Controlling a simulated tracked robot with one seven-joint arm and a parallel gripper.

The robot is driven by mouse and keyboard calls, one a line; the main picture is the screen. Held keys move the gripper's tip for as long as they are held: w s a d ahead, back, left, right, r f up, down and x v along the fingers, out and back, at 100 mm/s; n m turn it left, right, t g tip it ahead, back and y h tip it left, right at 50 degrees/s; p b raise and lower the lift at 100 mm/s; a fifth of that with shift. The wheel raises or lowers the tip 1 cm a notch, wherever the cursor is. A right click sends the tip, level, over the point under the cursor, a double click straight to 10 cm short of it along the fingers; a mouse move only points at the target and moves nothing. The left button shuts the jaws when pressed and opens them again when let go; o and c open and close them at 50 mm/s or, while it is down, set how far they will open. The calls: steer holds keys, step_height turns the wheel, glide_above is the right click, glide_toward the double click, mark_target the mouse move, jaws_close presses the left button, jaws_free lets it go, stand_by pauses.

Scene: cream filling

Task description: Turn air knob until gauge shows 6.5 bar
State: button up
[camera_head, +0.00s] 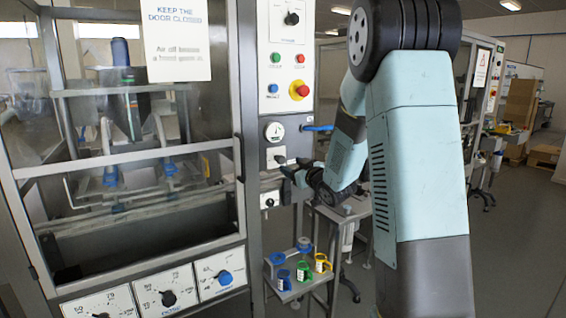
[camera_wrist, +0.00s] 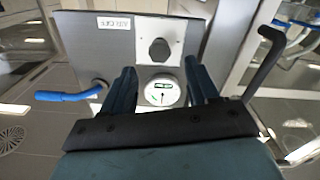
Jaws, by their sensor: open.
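The round white air gauge (camera_head: 274,132) is on the grey machine column. In the wrist view the gauge (camera_wrist: 162,92) lies between my fingers in the picture; a dark needle and a green mark show, but I cannot read the value. The dark air knob (camera_head: 280,159) sits on a pale plate below the gauge in the head view. In the wrist view the knob (camera_wrist: 158,48) is just past my fingertips. My gripper (camera_head: 290,168) is open and empty, close in front of the knob. I cannot tell whether it touches the knob.
A blue-handled lever (camera_head: 318,128) sticks out right of the gauge; it also shows in the wrist view (camera_wrist: 68,95). A dark door handle (camera_wrist: 266,60) is beside my gripper. A red stop button (camera_head: 299,90) is above. A small cart (camera_head: 290,294) holds coloured items below.

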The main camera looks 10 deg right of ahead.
mark_target(283, 161)
steer(key=x, duration=0.7)
steer(key=shift+w+f, duration=0.1)
steer(key=shift+w, duration=0.1)
steer(key=shift+c, duration=0.2)
steer(key=c, duration=1)
